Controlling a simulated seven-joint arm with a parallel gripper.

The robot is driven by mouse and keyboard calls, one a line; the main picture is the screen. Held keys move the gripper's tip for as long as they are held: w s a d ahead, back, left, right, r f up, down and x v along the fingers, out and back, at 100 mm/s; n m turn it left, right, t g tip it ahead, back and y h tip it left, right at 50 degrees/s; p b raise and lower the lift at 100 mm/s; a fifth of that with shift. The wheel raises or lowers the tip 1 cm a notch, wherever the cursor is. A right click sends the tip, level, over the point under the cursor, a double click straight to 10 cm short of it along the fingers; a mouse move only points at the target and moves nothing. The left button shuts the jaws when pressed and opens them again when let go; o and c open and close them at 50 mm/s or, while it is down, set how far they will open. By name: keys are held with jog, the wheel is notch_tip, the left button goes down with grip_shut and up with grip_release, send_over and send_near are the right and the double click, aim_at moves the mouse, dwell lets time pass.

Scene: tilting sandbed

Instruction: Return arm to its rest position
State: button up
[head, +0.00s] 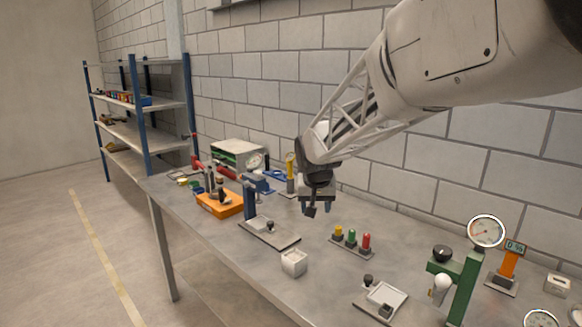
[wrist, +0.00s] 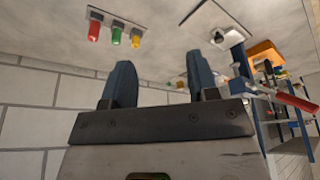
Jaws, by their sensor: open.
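My arm reaches in from the upper right in the head view. My gripper (head: 316,207) hangs above the grey workbench (head: 215,235), near its wall side, left of a row of yellow, green and red knobs (head: 351,240). In the wrist view my gripper (wrist: 156,82) shows two blue fingers spread apart with nothing between them. The same knobs (wrist: 115,34) appear beyond the fingers at the upper left. The gripper is open and looks clear of the bench top.
An orange box (head: 220,204), a blue-post stand (head: 250,203) and a white cube (head: 294,263) stand on the bench. A green stand (head: 465,288) with a round gauge (head: 486,231) is at right. A block wall (head: 440,170) runs behind; shelves (head: 135,133) stand at left.

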jog(key=s+d+r, duration=0.1)
jog(key=s+d, duration=0.3)
jog(key=s, duration=0.6)
jog(key=s+d+r, duration=0.2)
jog(key=s+d, duration=0.2)
jog(key=s, duration=0.7)
jog(key=s+d+f, duration=0.2)
jog(key=s, duration=0.8)
jog(key=s+d+f+g, duration=0.1)
jog(key=s+d+f, duration=0.1)
jog(key=s, duration=0.7)
jog(key=shift+s+f, duration=0.35)
jog(key=shift+f, duration=0.2)
